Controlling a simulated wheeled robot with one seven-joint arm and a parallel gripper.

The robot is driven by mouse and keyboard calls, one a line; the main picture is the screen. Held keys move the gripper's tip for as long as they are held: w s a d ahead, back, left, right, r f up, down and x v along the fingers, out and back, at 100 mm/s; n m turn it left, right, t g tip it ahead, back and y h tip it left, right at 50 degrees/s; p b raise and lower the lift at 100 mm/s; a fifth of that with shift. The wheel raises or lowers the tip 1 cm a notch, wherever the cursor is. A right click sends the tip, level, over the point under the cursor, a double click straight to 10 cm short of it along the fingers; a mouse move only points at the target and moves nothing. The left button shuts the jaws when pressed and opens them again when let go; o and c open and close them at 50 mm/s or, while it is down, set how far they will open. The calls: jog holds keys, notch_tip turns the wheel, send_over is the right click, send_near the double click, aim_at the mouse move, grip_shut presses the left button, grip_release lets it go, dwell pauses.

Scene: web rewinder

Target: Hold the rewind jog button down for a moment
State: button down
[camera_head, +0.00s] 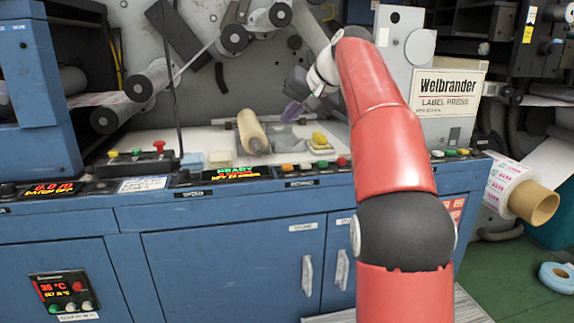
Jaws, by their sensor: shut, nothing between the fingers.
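My gripper (291,108) hangs above the machine's worktop, at the end of my red arm, and is small in the head view. Its fingers are shut and empty, apart from the buttons. A row of coloured buttons (323,164) sits on the front console below and to the right of it. The labels are too small to read, so I cannot tell which is the rewind jog button.
A lit READY display (236,171) is on the console. Rollers with web (152,80) are at the upper left. A label roll (520,194) juts out at the right.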

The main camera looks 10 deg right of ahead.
jog(key=shift+f, duration=0.1)
jog(key=b, duration=0.3)
send_over(290, 166)
notch_tip(290, 166, down, 7)
jog(key=shift+s+r, duration=0.1)
jog(key=shift+f+b, duration=0.4)
jog(key=shift+f, duration=0.5)
dwell(1.2)
jog(key=shift+f, duration=0.4)
jog(key=shift+f+b, duration=0.55)
dwell(0.6)
jog(key=shift+r, duration=0.1)
dwell(2.4)
jog(key=shift+r+p, duration=0.9)
jog(key=shift+p, duration=0.1)
jog(key=shift+r, duration=0.1)
